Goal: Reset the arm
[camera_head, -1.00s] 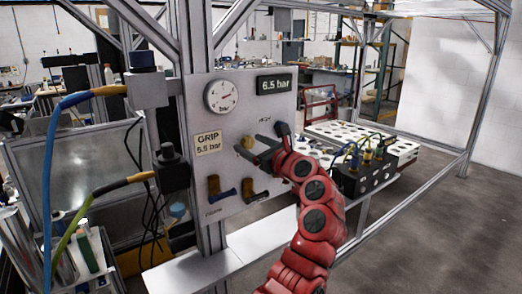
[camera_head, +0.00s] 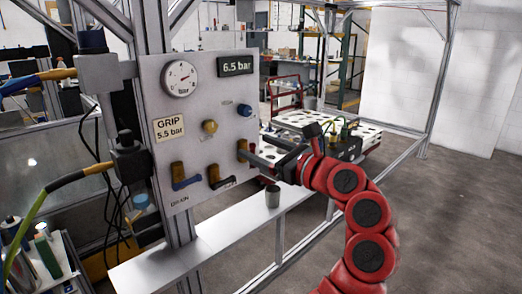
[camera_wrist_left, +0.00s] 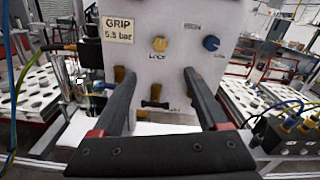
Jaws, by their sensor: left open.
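The white control panel (camera_head: 205,120) carries a round gauge (camera_head: 180,78), a 6.5 bar display (camera_head: 236,66) and a GRIP 5.5 bar label (camera_head: 169,128). A yellow knob (camera_head: 210,127) and a blue knob (camera_head: 244,110) are below the gauge and display. My left gripper (camera_head: 252,152) is open at the panel's lower right; contact is unclear. In the left wrist view its fingers (camera_wrist_left: 157,80) point at the panel, with the black lever handle (camera_wrist_left: 155,104) seen between them. My right gripper is out of view.
A perforated white table (camera_head: 300,118) and a black connector block stand behind. Aluminium frame posts (camera_head: 436,85) surround the place. The floor at right is clear.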

